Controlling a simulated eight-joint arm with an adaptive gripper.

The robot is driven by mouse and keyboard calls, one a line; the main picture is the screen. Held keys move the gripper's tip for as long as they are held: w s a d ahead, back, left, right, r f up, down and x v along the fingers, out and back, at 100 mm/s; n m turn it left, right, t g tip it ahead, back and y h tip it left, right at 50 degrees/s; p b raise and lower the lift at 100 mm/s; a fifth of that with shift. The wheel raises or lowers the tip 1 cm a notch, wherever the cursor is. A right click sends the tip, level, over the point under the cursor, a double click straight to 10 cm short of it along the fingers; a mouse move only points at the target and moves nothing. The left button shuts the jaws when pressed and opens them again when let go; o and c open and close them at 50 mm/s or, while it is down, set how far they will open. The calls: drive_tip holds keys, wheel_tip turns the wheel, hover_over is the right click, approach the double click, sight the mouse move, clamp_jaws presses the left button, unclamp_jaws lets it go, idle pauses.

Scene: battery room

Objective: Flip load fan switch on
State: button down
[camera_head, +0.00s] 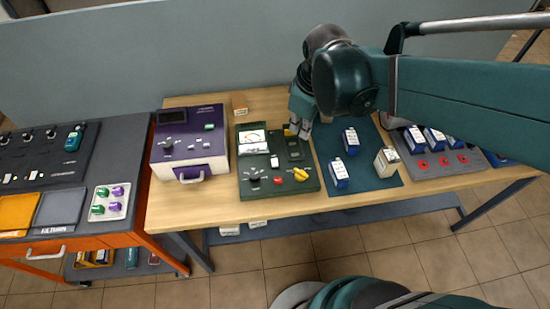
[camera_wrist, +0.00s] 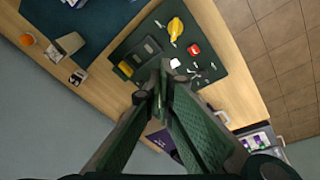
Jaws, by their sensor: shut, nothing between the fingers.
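A dark green panel (camera_head: 244,188) lies on the wooden table, and it also shows in the wrist view (camera_wrist: 205,75). It carries a white meter (camera_head: 252,139), a small white part (camera_head: 274,161), a red button (camera_head: 278,180), a yellow handle (camera_head: 300,174) and a black knob (camera_head: 254,176). I cannot read which part is the load fan switch. My gripper (camera_head: 298,129) is over the panel's back right corner, near a yellow part (camera_wrist: 125,69). In the wrist view my gripper (camera_wrist: 161,80) is shut and empty, and its fingers hide part of the panel.
A purple device (camera_head: 188,146) stands left of the panel. A dark blue mat (camera_head: 362,175) to the right holds several blue-and-white blocks and a beige block (camera_head: 387,161). A small wooden block (camera_head: 239,103) is behind the panel. A grey wall closes the table's back.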

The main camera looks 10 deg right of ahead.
drive_tip(key=w+a+n+g+p, duration=0.1)
drive_tip(key=w+a+n, duration=0.1)
drive_tip(key=n+g+p, duration=0.3)
drive_tip(key=n, duration=0.3)
hover_over(275, 167)
drive_tip(key=w, duration=0.2)
drive_tip(key=shift+w+f, duration=0.1)
drive_tip(key=shift+f, duration=2.4)
drive_tip(key=shift+f, duration=0.1)
drive_tip(key=shift+s+f, duration=0.3)
drive_tip(key=shift+f, duration=1.95)
drive_tip(key=shift+s+f, duration=0.25)
drive_tip(key=shift+f, duration=2.05)
drive_tip(key=shift+s+f, duration=0.3)
drive_tip(key=shift+f, duration=1.95)
drive_tip(key=shift+f+b, duration=0.1)
drive_tip(key=shift+b, duration=0.2)
